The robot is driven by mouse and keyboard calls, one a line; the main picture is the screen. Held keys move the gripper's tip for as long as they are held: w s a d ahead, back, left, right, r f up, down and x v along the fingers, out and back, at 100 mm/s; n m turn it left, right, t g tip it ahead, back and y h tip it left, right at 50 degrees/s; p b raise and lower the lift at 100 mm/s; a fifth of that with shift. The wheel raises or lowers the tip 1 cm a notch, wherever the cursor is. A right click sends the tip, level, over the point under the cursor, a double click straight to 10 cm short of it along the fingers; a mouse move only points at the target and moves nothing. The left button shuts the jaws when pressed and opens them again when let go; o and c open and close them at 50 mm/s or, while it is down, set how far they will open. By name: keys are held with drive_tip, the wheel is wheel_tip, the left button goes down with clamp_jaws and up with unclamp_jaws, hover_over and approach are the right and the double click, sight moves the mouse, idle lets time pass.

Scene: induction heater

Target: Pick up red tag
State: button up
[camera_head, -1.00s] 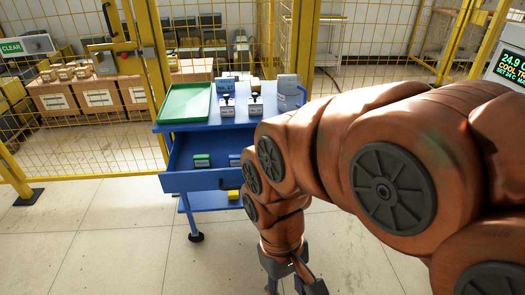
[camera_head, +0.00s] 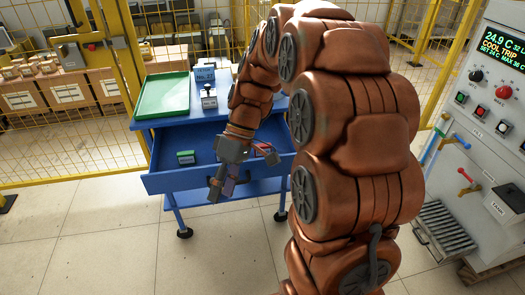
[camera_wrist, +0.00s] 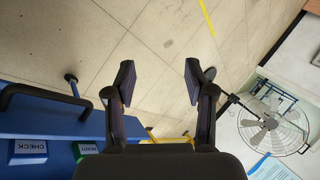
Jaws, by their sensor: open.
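A small red piece (camera_head: 263,147), likely the red tag, shows at the right of the open blue drawer (camera_head: 165,183). It is partly hidden by my gripper, and I cannot make out its label. My gripper (camera_head: 245,174) is open, over the drawer's front edge. In the wrist view my gripper (camera_wrist: 158,82) has its two fingers wide apart with only floor between them. A green tag (camera_head: 186,157) lies in the drawer, left of my gripper. The wrist view shows the green tag (camera_wrist: 88,148) and a blue CHECK tag (camera_wrist: 28,150), but no red tag.
A green tray (camera_head: 163,95) and a grey stamp-like item (camera_head: 208,97) stand on the blue cart top. The drawer handle (camera_wrist: 40,95) juts out in the wrist view. A control panel (camera_head: 490,105) stands at right. Floor in front is clear.

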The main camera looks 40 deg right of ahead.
drive_tip(key=w+d+f+n+t+y, duration=0.1)
drive_tip(key=w+d, duration=0.3)
drive_tip(key=w+d+f+n+t+y, duration=0.1)
drive_tip(key=w+d, duration=0.3)
drive_tip(key=d, duration=0.1)
drive_tip(key=w+d+f+n+t+y, duration=0.1)
drive_tip(key=w+d+n+y, duration=0.1)
drive_tip(key=w+d, duration=0.3)
drive_tip(key=shift+d+t, duration=0.2)
drive_tip(key=shift+t, duration=0.2)
drive_tip(key=n+t+y, duration=0.1)
drive_tip(key=n+t, duration=0.1)
hover_over(264, 145)
drive_tip(key=s+a, duration=0.2)
drive_tip(key=s, duration=0.1)
wheel_tip(264, 145, down, 2)
drive_tip(key=d+f, duration=0.1)
drive_tip(key=d, duration=0.1)
drive_tip(key=d+f+n+t, duration=0.1)
drive_tip(key=d, duration=0.2)
drive_tip(key=d+t, duration=0.1)
drive_tip(key=d, duration=0.1)
drive_tip(key=shift+w+d+f+n, duration=0.15)
drive_tip(key=shift+d+f+n, duration=0.25)
drive_tip(key=shift+p+x, duration=0.3)
drive_tip(key=shift+x, duration=3.55)
drive_tip(key=shift+w+r, duration=0.1)
drive_tip(key=shift+w, duration=0.05)
drive_tip(key=shift+c, duration=0.2)
clamp_jaws()
